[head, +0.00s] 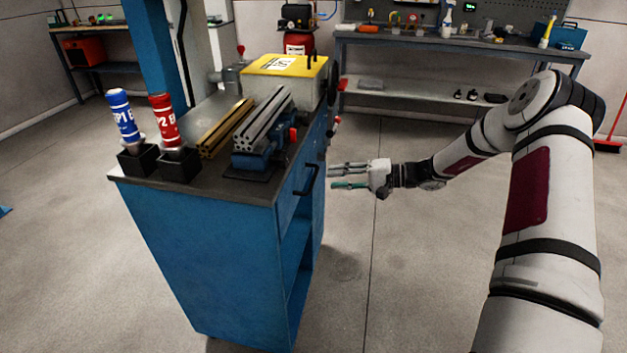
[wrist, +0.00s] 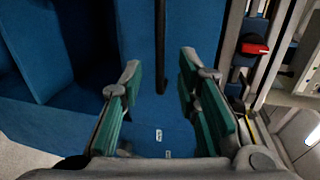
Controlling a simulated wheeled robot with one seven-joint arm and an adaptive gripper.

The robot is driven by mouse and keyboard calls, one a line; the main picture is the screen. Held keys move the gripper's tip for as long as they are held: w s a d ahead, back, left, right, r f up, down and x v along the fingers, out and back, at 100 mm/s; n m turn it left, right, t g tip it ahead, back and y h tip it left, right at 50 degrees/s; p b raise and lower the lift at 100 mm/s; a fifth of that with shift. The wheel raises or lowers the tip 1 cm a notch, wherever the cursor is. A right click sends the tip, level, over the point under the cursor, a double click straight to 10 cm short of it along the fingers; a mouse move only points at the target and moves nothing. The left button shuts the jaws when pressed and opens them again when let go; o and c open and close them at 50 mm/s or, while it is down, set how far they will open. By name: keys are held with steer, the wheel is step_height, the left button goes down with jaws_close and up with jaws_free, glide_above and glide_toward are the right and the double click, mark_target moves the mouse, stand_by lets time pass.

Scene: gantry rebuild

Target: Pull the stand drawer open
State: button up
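The blue stand (head: 215,255) has a dark top and a drawer near the top of its right side. The drawer's black bar handle (head: 309,181) stands out from that side, and the drawer looks shut. My gripper (head: 331,176) is open and empty, just right of the handle, pointing at it. In the wrist view, the handle (wrist: 160,40) is a dark bar running down the middle of the picture, in line with the gap between the spread green-padded fingers of my gripper (wrist: 158,65). The fingers do not appear to touch it.
The stand top carries a blue bottle (head: 123,118), a red bottle (head: 164,120), metal profiles, a vise (head: 262,150) and a yellow-lidded case (head: 285,75). Open shelves (head: 297,255) lie below the drawer. The floor right of the stand is clear. A workbench (head: 460,43) stands behind.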

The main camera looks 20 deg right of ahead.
mark_target(313, 177)
steer(key=x, duration=0.7)
steer(key=shift+w+a, duration=0.1)
steer(key=shift+a, duration=0.15)
jaws_close()
